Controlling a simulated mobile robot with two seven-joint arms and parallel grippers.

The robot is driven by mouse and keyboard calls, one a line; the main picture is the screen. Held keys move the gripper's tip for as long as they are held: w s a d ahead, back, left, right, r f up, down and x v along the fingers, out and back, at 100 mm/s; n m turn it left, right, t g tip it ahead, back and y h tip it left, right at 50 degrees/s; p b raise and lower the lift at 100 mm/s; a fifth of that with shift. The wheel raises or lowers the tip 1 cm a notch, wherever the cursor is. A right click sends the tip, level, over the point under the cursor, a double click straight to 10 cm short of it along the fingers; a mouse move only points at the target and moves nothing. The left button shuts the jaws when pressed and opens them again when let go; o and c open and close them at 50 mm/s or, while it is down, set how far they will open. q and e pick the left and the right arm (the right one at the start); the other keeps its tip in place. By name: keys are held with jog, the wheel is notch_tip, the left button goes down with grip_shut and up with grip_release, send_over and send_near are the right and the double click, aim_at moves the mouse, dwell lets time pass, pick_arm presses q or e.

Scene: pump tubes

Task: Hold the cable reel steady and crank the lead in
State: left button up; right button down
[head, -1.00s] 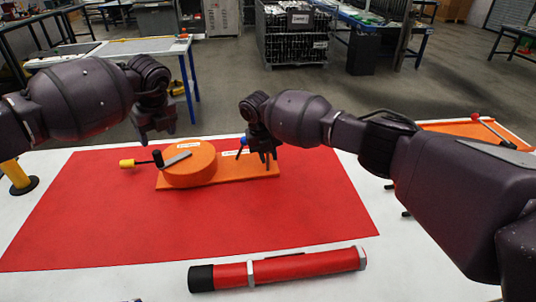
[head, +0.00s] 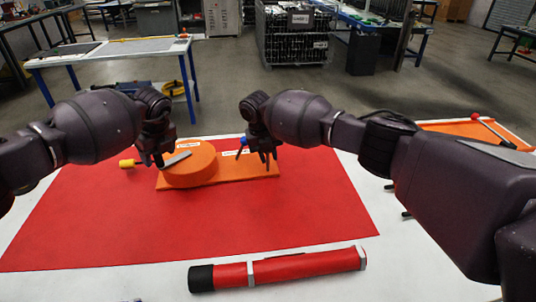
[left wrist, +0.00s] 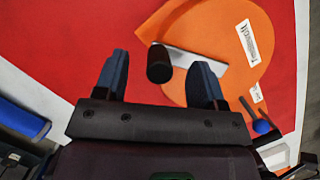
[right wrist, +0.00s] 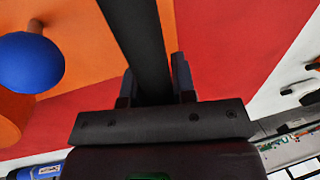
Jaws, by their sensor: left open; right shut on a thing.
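The orange cable reel (head: 190,166) lies on a flat orange base (head: 240,170) on the red mat. Its grey crank arm (head: 174,159) bears an upright black knob, which shows in the left wrist view (left wrist: 159,63). A yellow piece (head: 127,163) sticks out left of the reel. My left gripper (head: 154,163) is open, its fingers on either side of the black knob, with gaps visible. My right gripper (head: 267,162) is shut on a dark upright post (right wrist: 147,45) at the base's right part. A blue ball (head: 243,141) on a dark stem is beside that gripper.
A red tube with a black cap (head: 290,268) lies at the front of the white table. The red mat (head: 90,220) is clear in front of the reel. An orange panel with a red-tipped rod (head: 480,130) is at the far right, behind my right arm.

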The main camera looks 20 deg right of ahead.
pick_arm(q)
jog(key=shift+x, duration=1.2)
jog(key=shift+c, duration=0.2)
jog(key=shift+f, duration=0.1)
jog(key=c, duration=1.1)
